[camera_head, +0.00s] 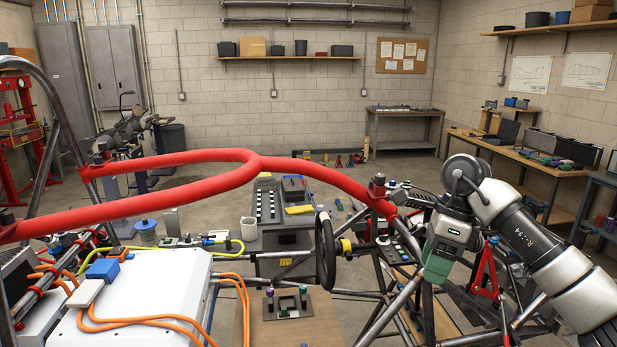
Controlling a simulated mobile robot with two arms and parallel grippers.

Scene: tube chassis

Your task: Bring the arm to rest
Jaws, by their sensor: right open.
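My right arm (545,255), with white and dark links, comes in from the right. My right gripper (402,199) is at its end, beside the right end of the red padded tube (215,193). Its dark fingers point left and look open, with nothing seen between them. I cannot tell whether they touch the tube or the clamp (378,185) at its end. A grey-green housing (447,240) hangs below the wrist. My left gripper is not in view.
The metal tube chassis (400,295) fills the lower right, with a black steering wheel (325,248) near the middle. A white box (140,300) with orange cables stands lower left. A grey cart (285,237) stands behind the wheel. A workbench (520,165) lines the right wall.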

